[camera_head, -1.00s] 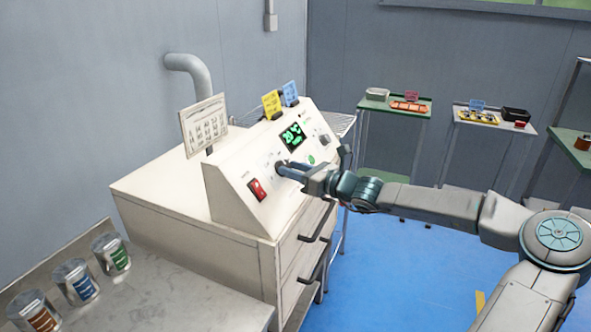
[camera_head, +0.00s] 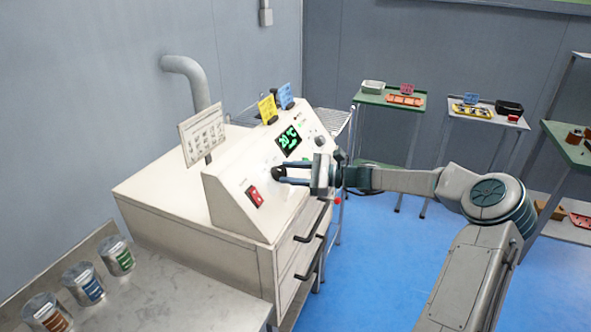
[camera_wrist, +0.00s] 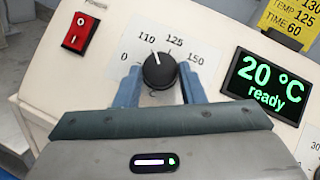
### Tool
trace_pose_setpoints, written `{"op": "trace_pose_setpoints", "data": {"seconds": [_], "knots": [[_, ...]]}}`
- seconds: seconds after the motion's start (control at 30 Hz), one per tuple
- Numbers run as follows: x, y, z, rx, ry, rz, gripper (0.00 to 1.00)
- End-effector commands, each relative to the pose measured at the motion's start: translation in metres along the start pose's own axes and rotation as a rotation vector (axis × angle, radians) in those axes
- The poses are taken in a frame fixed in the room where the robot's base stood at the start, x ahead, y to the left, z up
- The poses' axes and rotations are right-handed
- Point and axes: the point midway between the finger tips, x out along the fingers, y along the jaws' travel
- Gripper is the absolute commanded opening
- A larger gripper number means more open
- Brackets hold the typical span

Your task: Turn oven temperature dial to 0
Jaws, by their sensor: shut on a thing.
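The oven temperature dial (camera_wrist: 159,70) is a round black knob with a white pointer line. Its scale reads 0, 110, 125 and 150, and the pointer aims up and slightly left, near 110. My gripper (camera_wrist: 160,80) has one blue finger on each side of the dial and is shut on it. In the head view the dial (camera_head: 277,173) is a dark knob on the sloped panel, partly covered by my fingers. The green display (camera_wrist: 266,82) reads 20 °C ready.
A red power switch (camera_wrist: 80,33) sits left of the dial. Yellow (camera_head: 268,108) and blue (camera_head: 285,95) cards stand on top of the oven (camera_head: 230,195). Drawer handles (camera_head: 311,222) stick out below the panel. Several cans (camera_head: 84,284) stand on the bench at left.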

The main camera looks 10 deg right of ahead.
Motion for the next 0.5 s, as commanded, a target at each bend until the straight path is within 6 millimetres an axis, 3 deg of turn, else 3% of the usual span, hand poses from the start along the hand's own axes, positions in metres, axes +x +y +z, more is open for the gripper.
{"op": "trace_pose_setpoints", "data": {"seconds": [0.5], "knots": [[0.0066, -0.0053, 0.0036, -0.381, -0.041, 0.315, 0.13]]}}
